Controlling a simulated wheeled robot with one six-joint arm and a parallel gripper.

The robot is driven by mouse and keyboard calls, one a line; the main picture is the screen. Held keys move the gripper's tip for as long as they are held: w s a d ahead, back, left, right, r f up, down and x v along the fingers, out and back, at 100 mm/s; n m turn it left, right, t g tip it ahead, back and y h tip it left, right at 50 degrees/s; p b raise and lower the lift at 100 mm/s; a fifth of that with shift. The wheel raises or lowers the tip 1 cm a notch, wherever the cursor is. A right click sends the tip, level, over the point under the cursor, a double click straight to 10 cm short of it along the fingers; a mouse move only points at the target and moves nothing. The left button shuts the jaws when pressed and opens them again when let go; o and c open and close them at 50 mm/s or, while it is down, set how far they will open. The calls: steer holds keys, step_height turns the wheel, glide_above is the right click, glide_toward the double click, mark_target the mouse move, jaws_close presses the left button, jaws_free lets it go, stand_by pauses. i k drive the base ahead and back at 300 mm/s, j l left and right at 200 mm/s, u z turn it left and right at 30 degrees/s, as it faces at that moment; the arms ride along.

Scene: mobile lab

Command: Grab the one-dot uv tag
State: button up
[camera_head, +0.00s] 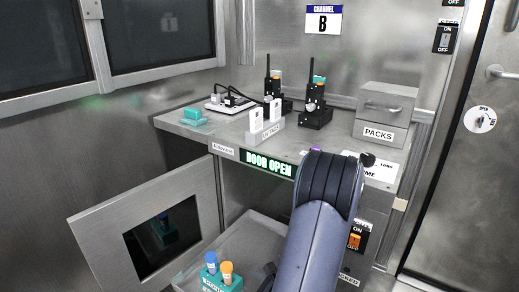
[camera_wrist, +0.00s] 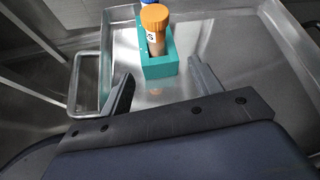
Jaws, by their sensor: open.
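Two upright white tags, a left one (camera_head: 256,124) and a right one (camera_head: 275,113), stand in a light labelled holder (camera_head: 265,136) on the bench. The label seems to read UV TAGS. Any dots on the tags are too small to tell, so I cannot say which is the one-dot tag. My gripper (camera_wrist: 161,70) is open and empty in the wrist view, with its fingers spread before a teal tube rack. It is low over the drawer, well below and away from the tags. In the head view my arm mostly hides it. The tags are not in the wrist view.
The open drawer (camera_wrist: 225,90) holds the teal rack (camera_head: 228,284) with an orange-capped tube (camera_head: 226,270) and a blue-capped tube (camera_head: 210,260). An open windowed door (camera_head: 95,225) stands at left. Radios (camera_head: 316,108), a PACKS box (camera_head: 385,113) and a teal block (camera_head: 194,115) occupy the bench.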

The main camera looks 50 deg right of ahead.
mark_target(255, 115)
steer(key=z, duration=1.5)
